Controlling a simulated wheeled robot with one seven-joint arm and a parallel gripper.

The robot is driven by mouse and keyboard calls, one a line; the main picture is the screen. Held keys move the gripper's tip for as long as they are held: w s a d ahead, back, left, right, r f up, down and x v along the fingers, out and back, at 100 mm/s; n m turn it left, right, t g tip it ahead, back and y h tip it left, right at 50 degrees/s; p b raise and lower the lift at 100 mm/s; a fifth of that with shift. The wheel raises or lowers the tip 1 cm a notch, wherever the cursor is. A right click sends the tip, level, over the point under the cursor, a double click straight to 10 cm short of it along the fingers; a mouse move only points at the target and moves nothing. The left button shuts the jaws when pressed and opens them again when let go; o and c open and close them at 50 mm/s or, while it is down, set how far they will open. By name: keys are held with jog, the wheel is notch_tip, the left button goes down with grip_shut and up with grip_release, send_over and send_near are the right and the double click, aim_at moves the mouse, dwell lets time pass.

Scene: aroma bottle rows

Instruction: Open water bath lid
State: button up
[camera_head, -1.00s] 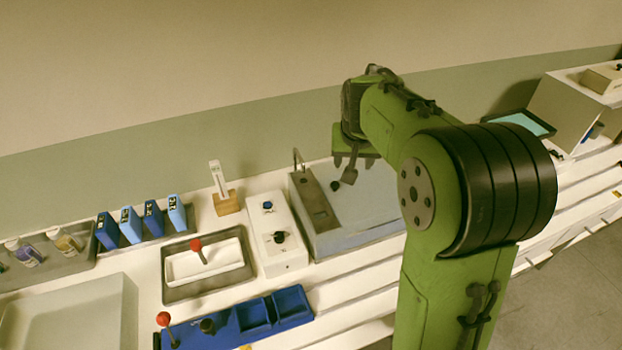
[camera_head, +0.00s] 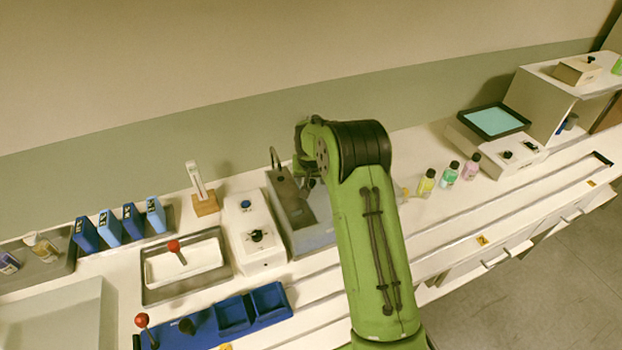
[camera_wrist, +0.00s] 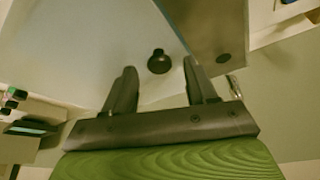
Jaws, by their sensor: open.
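The darker strip (camera_wrist: 215,30) lies to the right of the lid. My gripper (camera_wrist: 163,78) is open and empty, and the knob shows between its two fingertips. I cannot tell whether the fingers are beside the knob or above it. The lid appears closed.
A white control box (camera_head: 252,230) stands left of the bath. Further left are a tray with a red-knobbed lid (camera_head: 180,255), a blue rack (camera_head: 240,318) and several blue boxes (camera_head: 120,225). Small bottles (camera_head: 450,175) and a device with a teal plate (camera_head: 494,121) stand to the right.

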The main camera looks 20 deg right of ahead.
jog(key=shift+w+d+f, duration=0.15)
jog(key=shift+w+f, duration=0.1)
jog(key=shift+f, duration=0.25)
grip_shut()
jog(key=shift+r, duration=0.1)
